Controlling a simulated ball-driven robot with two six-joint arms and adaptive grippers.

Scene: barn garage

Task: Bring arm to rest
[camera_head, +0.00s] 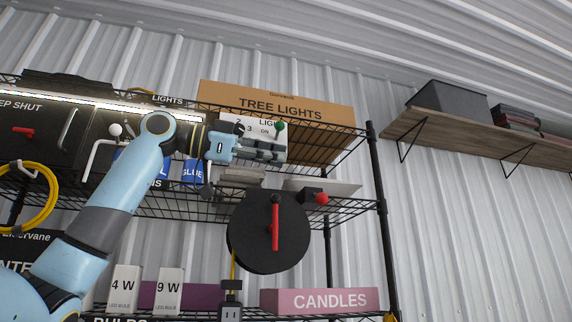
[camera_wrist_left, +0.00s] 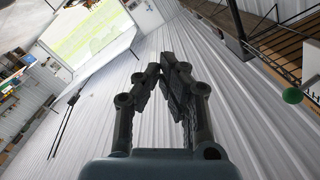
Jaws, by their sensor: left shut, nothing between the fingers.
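My left arm comes in from the left in the head view and is raised in front of a black wire shelf rack (camera_head: 352,137). My left gripper (camera_head: 282,151) points right at the height of the upper shelves. Its fingers are together with nothing between them. In the left wrist view the closed fingertips (camera_wrist_left: 168,66) point toward the ribbed metal wall. A green ball knob (camera_head: 280,125) shows just above the fingers in the head view, and also at the right of the left wrist view (camera_wrist_left: 292,96). My right gripper is not in view.
A tree lights box (camera_head: 270,103) stands behind the gripper. A black disc with a red lever (camera_head: 250,240) and a red knob (camera_head: 322,199) are below it. A candles box (camera_head: 330,301) sits lower. A wooden wall shelf (camera_head: 440,128) is at right; bare wall lies between.

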